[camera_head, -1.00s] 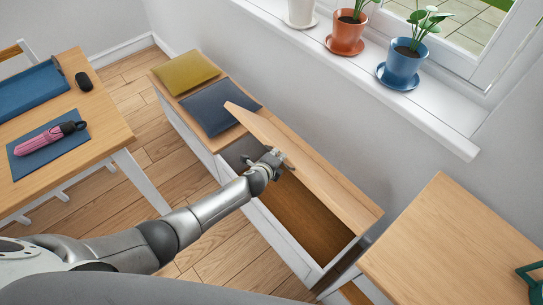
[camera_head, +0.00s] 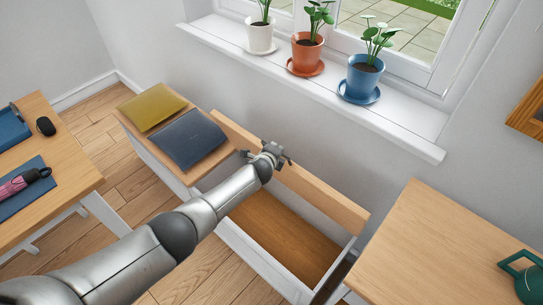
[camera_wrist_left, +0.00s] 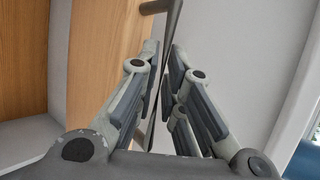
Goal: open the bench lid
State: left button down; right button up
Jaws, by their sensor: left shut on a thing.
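The wooden bench lid (camera_head: 325,192) stands steeply raised along the wall side of the white bench (camera_head: 262,262). The open compartment beneath shows a brown wooden floor (camera_head: 285,238) and looks empty. My left gripper (camera_head: 272,154) is at the lid's upper part, reaching across the opening. In the left wrist view, the fingers (camera_wrist_left: 165,85) are closed on a thin dark handle bar (camera_wrist_left: 172,22) beside the lid's wood face (camera_wrist_left: 100,60). Part of the handle is hidden by the fingers. My right gripper is not in view.
A yellow cushion (camera_head: 152,105) and a dark blue cushion (camera_head: 190,138) lie on the bench's fixed part. Potted plants stand on the white windowsill (camera_head: 410,137) above. Wooden tables stand at left (camera_head: 70,160) and right (camera_head: 430,245).

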pick_arm(q)
jog(key=shift+d, duration=0.15)
jog(key=c, duration=1.5)
grip_release()
jog(key=shift+r, duration=0.1)
jog(key=shift+c, duration=0.2)
jog(key=shift+s, duration=0.1)
jog(key=shift+a, duration=0.25)
jog(key=shift+s, duration=0.15)
jog(key=shift+d+v, duration=0.1)
jog(key=shift+v, duration=2.8)
jog(key=shift+d+v, duration=0.15)
jog(key=shift+v, duration=2.8)
jog(key=shift+r, duration=0.15)
